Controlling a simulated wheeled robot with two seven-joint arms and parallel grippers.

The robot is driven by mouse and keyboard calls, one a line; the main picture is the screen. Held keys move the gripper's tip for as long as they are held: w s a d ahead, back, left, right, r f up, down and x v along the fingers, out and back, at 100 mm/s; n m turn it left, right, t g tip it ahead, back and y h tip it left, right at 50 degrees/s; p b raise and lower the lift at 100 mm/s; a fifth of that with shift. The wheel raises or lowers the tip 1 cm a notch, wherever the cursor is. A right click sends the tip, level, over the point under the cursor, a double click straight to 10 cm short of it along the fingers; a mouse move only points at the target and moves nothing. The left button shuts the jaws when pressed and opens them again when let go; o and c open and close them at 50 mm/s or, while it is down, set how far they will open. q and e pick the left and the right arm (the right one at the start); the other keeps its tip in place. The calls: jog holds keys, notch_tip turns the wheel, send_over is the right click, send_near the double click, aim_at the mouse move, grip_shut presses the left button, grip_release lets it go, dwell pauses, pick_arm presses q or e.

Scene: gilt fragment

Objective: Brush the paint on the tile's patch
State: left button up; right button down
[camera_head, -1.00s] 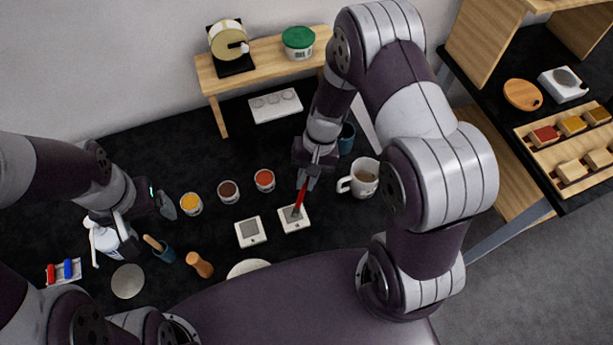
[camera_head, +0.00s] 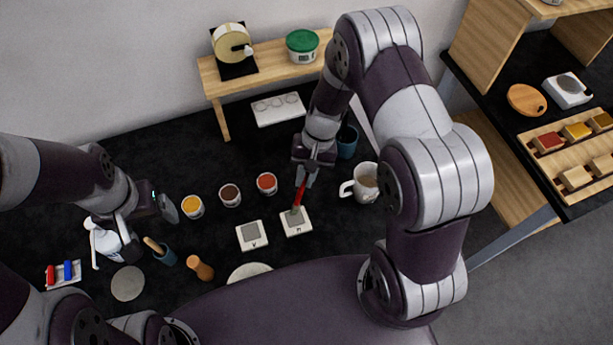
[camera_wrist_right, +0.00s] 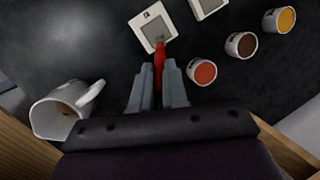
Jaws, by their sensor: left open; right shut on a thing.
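My right gripper (camera_head: 305,176) is shut on a red-handled brush (camera_head: 299,194), which points down at the right-hand white tile (camera_head: 304,231) with a grey patch. In the right wrist view the brush (camera_wrist_right: 158,68) runs from between the fingers (camera_wrist_right: 158,88) to the patch of the tile (camera_wrist_right: 144,28); I cannot tell whether the tip touches it. A second white tile (camera_head: 252,246) with a grey patch lies to the left. Paint cups of yellow (camera_head: 192,206), brown (camera_head: 230,195) and red (camera_head: 266,183) stand behind the tiles. My left gripper (camera_head: 165,208) is open and empty, left of the yellow cup.
A white mug (camera_head: 362,186) stands right of the tile. A blue cup (camera_head: 347,142) is behind the right gripper. A blue pot (camera_head: 164,255), a wooden peg (camera_head: 201,267) and a round disc (camera_head: 128,283) lie front left. A wooden shelf (camera_head: 270,72) stands at the back.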

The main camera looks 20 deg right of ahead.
jog(key=shift+f, duration=0.1)
jog(key=shift+w, duration=0.2)
jog(key=shift+s, duration=0.5)
jog(key=shift+w, duration=0.5)
jog(key=s, duration=0.3)
dwell(1.1)
jog(key=shift+w, duration=0.1)
